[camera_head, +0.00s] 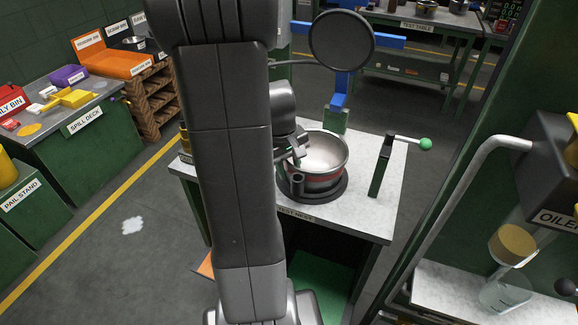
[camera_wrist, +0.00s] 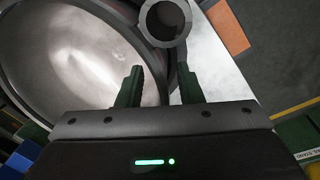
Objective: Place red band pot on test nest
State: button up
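The pot (camera_head: 322,158) is a steel bowl with a red band (camera_head: 322,182) round its side. It sits upright in the dark round test nest (camera_head: 336,192) on the bench labelled TEST NEST. My gripper (camera_head: 298,153) is at the pot's left rim, partly hidden by my arm. In the wrist view the pot (camera_wrist: 70,55) fills the left side. My gripper's fingers (camera_wrist: 161,88) stand apart there, one over the pot's inside and one outside, with the rim between them. A gap shows between the fingers, so they look open.
A short hollow dark cylinder (camera_head: 297,184) stands at the pot's front left, close beyond my fingers. A lever with a green knob (camera_head: 425,144) stands on the bench to the right. A blue post with a dark disc (camera_head: 341,40) stands behind the pot.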

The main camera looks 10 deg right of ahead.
notch_tip(320, 180, up, 12)
jog(key=a+p, duration=0.1)
jog(key=shift+s+a, duration=0.3)
dwell(0.3)
jog(key=shift+r, duration=0.1)
